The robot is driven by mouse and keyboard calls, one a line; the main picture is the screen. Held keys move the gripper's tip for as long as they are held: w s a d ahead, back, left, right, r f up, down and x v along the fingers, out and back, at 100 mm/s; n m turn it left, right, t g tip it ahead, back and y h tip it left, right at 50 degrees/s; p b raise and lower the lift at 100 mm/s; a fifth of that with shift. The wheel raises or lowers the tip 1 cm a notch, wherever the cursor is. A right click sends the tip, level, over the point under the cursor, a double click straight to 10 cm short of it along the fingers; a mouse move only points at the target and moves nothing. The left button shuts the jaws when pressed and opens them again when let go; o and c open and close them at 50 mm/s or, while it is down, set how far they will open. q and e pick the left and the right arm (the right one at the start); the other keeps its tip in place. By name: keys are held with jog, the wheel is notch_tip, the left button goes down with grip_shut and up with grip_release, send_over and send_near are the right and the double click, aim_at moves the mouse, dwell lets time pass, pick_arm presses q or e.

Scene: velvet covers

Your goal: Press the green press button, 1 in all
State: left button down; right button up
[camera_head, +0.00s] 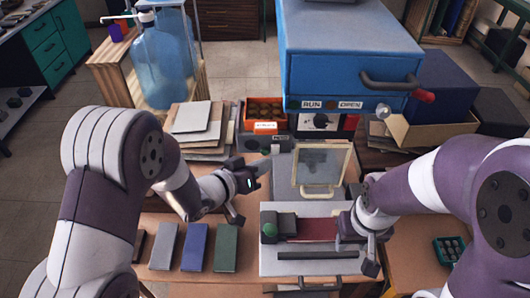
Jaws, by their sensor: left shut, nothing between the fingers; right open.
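The green press button (270,230) is a small round green knob on a dark block at the left end of a light grey press plate (270,264). My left gripper (262,168) is shut and empty, above and behind the button, apart from it in the picture. A dark red cover (315,229) lies on the plate to the right of the button. My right gripper (352,240) is open at the right end of this cover; I cannot tell whether it touches it. The button's top is in plain view.
Grey, blue and green covers (195,248) lie on the table left of the press. A clear framed panel (320,170) stands behind it. A large blue machine (345,55) overhangs the back. A tray of small dark pieces (450,250) is at the right.

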dwell(0.7)
pick_arm(q)
jog(key=shift+w, duration=0.45)
jog(key=shift+w, duration=0.55)
dwell(0.7)
jog(key=shift+s, duration=1)
jog(key=s, duration=0.5)
dwell(0.6)
